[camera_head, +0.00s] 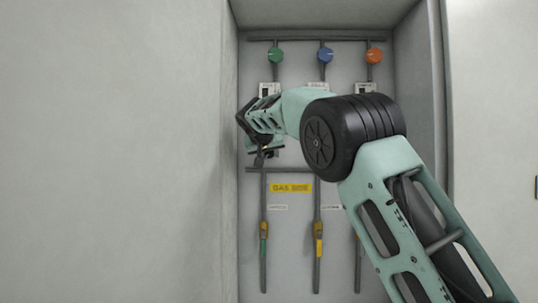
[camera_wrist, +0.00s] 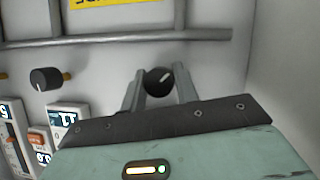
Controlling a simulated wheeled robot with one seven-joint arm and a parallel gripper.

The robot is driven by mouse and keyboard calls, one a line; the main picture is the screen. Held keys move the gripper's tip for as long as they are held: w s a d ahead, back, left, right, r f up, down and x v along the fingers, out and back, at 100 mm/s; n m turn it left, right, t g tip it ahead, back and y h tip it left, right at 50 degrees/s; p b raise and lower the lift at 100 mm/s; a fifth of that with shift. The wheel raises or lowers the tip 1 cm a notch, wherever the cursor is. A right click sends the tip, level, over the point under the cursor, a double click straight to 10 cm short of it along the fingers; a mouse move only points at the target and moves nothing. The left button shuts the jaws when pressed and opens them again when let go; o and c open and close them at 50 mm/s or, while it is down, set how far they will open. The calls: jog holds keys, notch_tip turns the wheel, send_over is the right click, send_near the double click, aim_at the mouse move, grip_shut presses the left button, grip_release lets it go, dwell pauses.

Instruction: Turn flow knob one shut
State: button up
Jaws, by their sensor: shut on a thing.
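A round black knob (camera_wrist: 158,79) with a white pointer line sits between the fingers of my gripper (camera_wrist: 159,86) in the wrist view. My gripper is shut on this knob, one finger on each side. The pointer line slants towards the upper right. In the head view my gripper (camera_head: 264,156) is at the left part of the panel, below the leftmost gauge. My arm and hand hide the knob there. I take the held knob as flow knob one, but no label on it is readable.
A second black knob (camera_wrist: 45,78) is to the left in the wrist view, beside white meters (camera_wrist: 62,118). Green (camera_head: 275,55), blue (camera_head: 325,55) and orange (camera_head: 374,56) round knobs are above. A horizontal pipe (camera_head: 280,170) runs below my gripper. The recess wall (camera_head: 232,120) is close on the left.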

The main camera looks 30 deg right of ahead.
jog(key=o, duration=1)
jog(key=shift+f, duration=0.1)
jog(key=shift+c, duration=0.2)
jog(key=b+v, duration=0.5)
jog(key=v, duration=1.2)
jog(key=shift+r+b, duration=0.2)
jog(key=shift+b, duration=0.2)
jog(key=shift+a, duration=0.1)
